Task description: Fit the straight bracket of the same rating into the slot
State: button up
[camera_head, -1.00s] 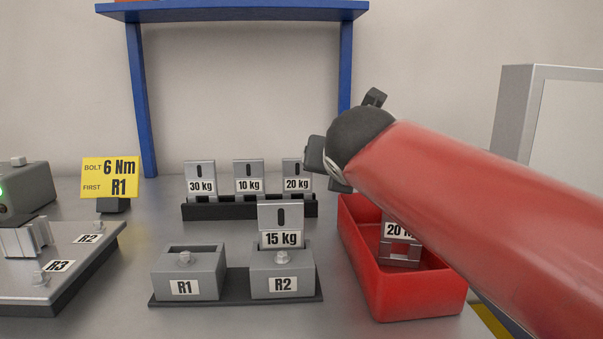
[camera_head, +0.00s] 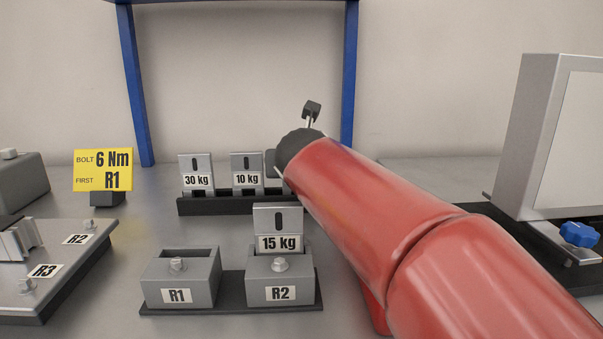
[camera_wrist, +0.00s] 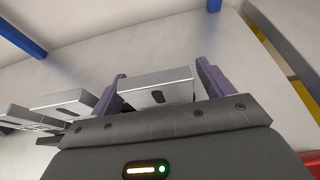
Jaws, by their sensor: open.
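In the head view a dark rack (camera_head: 243,205) holds upright brackets labelled 30 kg (camera_head: 197,171) and 10 kg (camera_head: 246,168). The rack's right end is hidden by my wrist. In the wrist view my gripper (camera_wrist: 160,72) is open, its two purple fingers on either side of a grey slotted bracket (camera_wrist: 157,88); contact cannot be told. That bracket's label is not visible. In front, block R1 (camera_head: 180,280) has an empty slot with a bolt before it. Block R2 (camera_head: 281,278) holds an upright 15 kg bracket (camera_head: 277,220).
A red bin (camera_head: 376,312) is mostly hidden behind my arm. A yellow sign (camera_head: 103,170) reads BOLT 6 Nm, FIRST R1. A plate (camera_head: 50,265) marked R2 and R3 lies at left. A grey-framed box (camera_head: 535,140) and blue knob (camera_head: 579,233) stand at right.

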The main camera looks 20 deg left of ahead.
jog(key=c, duration=1.2)
jog(key=shift+o, duration=0.2)
jog(key=shift+r, duration=0.1)
